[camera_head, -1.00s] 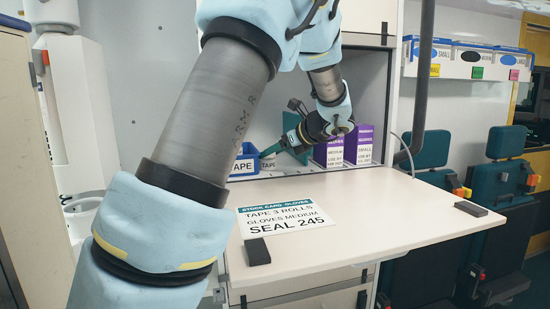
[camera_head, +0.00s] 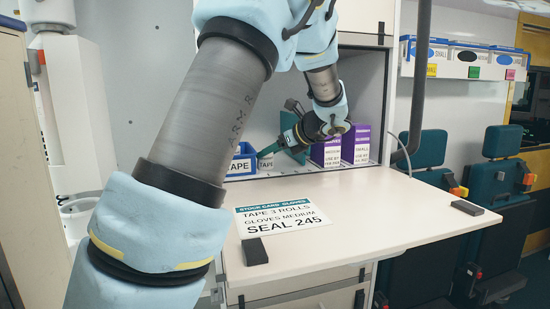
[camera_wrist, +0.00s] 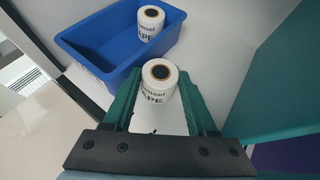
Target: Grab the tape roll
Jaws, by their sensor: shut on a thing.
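A white tape roll (camera_wrist: 158,88) with a brown core stands between the green fingers of my gripper (camera_wrist: 163,92) in the wrist view. The fingers are shut on its sides, just outside the blue bin (camera_wrist: 88,62). A second white tape roll (camera_wrist: 151,22) sits inside the bin at its far end. In the head view my gripper (camera_head: 262,154) reaches into the back recess, close to the right side of the blue bin with its TAPE label (camera_head: 240,168). The held roll is mostly hidden there.
Purple glove boxes (camera_head: 360,146) and a green panel (camera_head: 291,150) stand just right of my gripper. The pale counter (camera_head: 385,215) in front is mostly clear, with a stock card (camera_head: 282,219) and two dark blocks (camera_head: 256,252) on it.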

